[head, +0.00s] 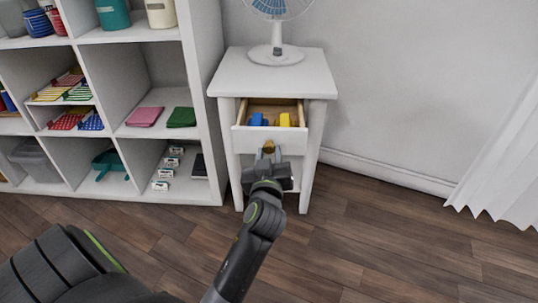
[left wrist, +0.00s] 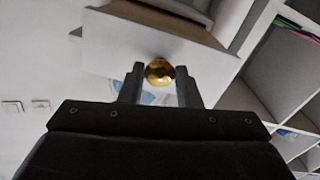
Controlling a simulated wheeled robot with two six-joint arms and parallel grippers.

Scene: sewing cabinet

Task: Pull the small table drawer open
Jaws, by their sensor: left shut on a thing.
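The small white table (head: 270,75) stands beside the shelf. Its drawer (head: 244,139) is partly open, with a blue thing (head: 257,119) and a yellow thing (head: 284,120) inside. My left gripper (head: 269,155) is at the drawer front, shut on the round brass knob (head: 269,146). In the left wrist view, the knob (left wrist: 159,72) sits between the two fingers, with the white drawer front behind it. My right gripper is not in view.
A white cube shelf (head: 208,100) with folded cloths and small boxes stands close on the left of the table. A fan (head: 276,50) stands on the tabletop. A white curtain (head: 505,160) hangs at the right. The wooden floor (head: 390,240) in front is clear.

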